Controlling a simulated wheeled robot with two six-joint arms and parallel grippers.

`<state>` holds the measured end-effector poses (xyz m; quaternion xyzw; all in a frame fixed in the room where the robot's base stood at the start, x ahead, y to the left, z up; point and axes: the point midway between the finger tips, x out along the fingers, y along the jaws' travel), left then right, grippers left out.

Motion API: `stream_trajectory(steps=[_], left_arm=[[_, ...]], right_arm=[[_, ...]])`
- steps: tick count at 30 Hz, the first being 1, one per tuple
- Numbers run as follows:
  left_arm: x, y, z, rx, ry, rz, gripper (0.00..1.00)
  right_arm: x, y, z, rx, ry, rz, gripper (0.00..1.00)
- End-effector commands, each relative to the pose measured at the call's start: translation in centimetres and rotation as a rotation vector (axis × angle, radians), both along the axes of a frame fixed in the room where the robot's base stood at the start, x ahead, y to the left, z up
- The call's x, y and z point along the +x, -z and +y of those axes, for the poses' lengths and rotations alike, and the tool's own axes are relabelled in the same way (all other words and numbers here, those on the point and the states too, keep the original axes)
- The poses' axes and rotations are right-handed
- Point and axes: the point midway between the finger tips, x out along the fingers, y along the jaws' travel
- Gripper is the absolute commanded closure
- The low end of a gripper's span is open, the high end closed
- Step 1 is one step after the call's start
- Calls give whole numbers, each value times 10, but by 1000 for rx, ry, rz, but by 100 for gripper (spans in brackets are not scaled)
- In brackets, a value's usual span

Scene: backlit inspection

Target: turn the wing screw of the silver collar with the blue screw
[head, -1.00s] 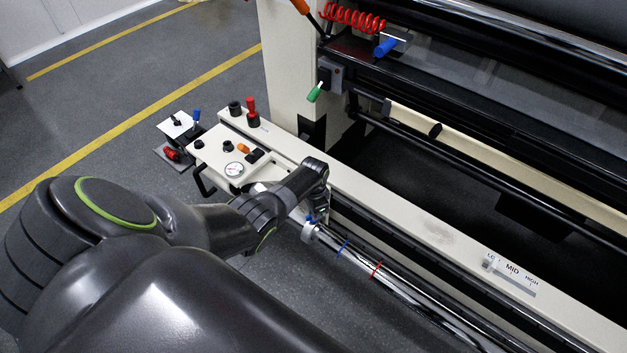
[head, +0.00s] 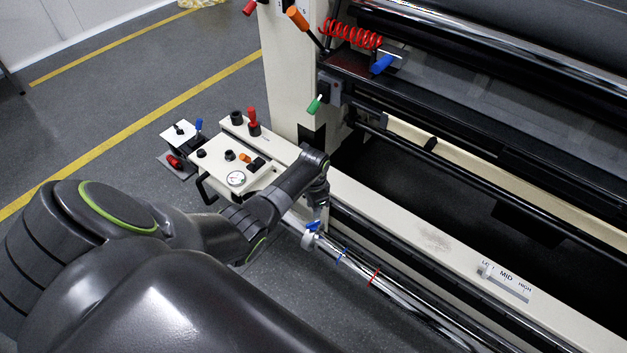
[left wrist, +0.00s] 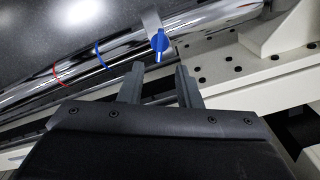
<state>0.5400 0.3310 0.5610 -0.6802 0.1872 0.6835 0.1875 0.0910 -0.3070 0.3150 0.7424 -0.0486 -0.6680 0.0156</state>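The silver collar (head: 308,241) sits around a long chrome shaft, near the shaft's upper left end. Its blue wing screw (head: 313,226) shows just below my left gripper (head: 321,207). In the left wrist view the blue wing screw (left wrist: 159,42) hangs from the collar (left wrist: 151,20), its wing roughly upright. My left gripper (left wrist: 158,77) is open, with its two fingers apart and nothing between them. The screw is beyond the fingertips, roughly in line with the gap. My right gripper is not in view.
The chrome shaft (head: 405,292) carries a blue ring (head: 340,256) and a red ring (head: 375,275). A cream machine rail (head: 420,232) runs close beside it. Open floor lies to the left.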

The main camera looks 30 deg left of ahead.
Motion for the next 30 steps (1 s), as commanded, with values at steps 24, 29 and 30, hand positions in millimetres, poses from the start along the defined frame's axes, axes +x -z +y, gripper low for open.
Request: stream_trajectory(steps=[24,29,30], left_arm=[[0,-95,0,0,0,1,69],[0,-95,0,0,0,1,69],[0,-95,0,0,0,1,69]], right_arm=[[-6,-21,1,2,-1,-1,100],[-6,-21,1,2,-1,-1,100],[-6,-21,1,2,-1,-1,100]])
